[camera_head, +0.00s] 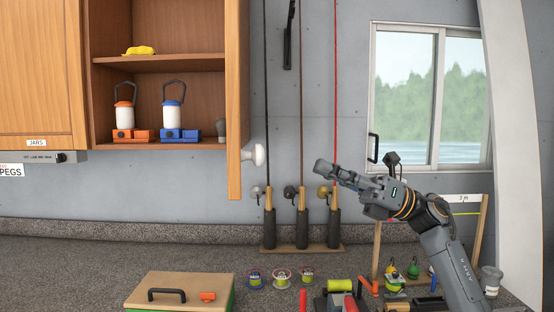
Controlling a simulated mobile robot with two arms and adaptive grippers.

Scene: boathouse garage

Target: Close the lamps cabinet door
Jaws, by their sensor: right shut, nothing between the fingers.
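The lamps cabinet (157,84) is an open wooden wall cabinet at the upper left. Two lanterns stand inside it, one orange (125,107) and one blue (173,105). Its door (236,100) stands wide open at the cabinet's right side and shows nearly edge-on. A white knob (255,155) sits low on the door's right face. My right gripper (322,168) is shut and empty. It points left, to the right of the knob and slightly lower in the picture, apart from it. My left gripper is not in view.
Several fishing rods stand in a rack (302,246) behind the space between door and gripper. A closed cabinet labelled JARS (38,70) adjoins on the left. A lidded box (178,287), small spools and tackle lie on the speckled counter (80,260). A window (428,95) is at right.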

